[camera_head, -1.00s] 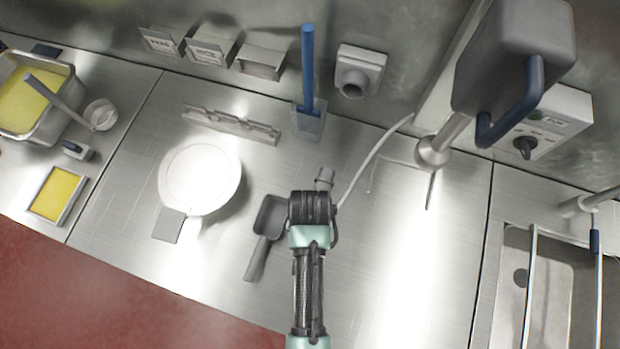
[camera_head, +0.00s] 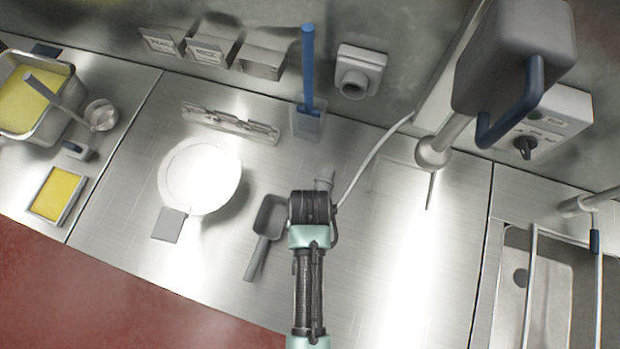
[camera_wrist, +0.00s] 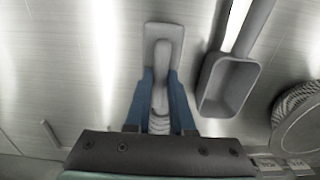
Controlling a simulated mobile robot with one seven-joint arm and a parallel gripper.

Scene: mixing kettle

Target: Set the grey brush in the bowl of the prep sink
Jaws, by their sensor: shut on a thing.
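My gripper (camera_wrist: 160,95) is shut on the grey brush (camera_wrist: 163,42), its blue fingers on either side of the narrow middle. In the wrist view the flat grey end shows above the fingers and a ribbed part shows between them. In the head view my gripper hides most of the brush; a grey end (camera_head: 325,177) shows just beyond it, over the middle of the counter. I cannot tell whether the brush touches the counter. The prep sink (camera_head: 511,305) is at the far right, with a drain in its bowl and bars across it.
A grey scoop (camera_head: 269,216) lies close left of my gripper; it also shows in the wrist view (camera_wrist: 228,88). A round white-looking pan (camera_head: 200,178) is further left. A large grey mixer-like unit (camera_head: 510,60) with a blue handle overhangs between my gripper and the sink.

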